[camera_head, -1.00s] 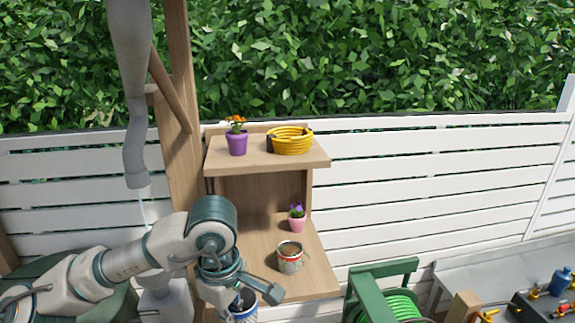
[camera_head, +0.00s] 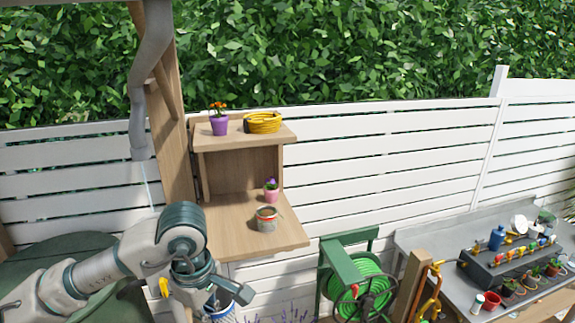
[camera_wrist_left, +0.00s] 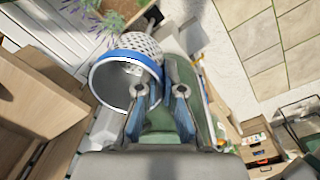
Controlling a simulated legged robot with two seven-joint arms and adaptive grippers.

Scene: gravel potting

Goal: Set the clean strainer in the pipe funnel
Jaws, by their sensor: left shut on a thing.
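The strainer, a white perforated cup with a blue rim, shows in the left wrist view (camera_wrist_left: 137,43) with its open mouth turned toward the camera. In the head view only part of it (camera_head: 222,313) shows at the bottom edge. My left gripper (camera_wrist_left: 157,82) is shut on the strainer's rim and holds it clear of the shelf. A grey downpipe (camera_head: 138,105) comes down at the upper left, with a thin stream of water falling from its end. I cannot make out the funnel; my left arm covers the area below the pipe. My right gripper is out of view.
A green hose reel (camera_head: 347,247) and a grey bench (camera_head: 420,240) with pots and valves stand to the right.

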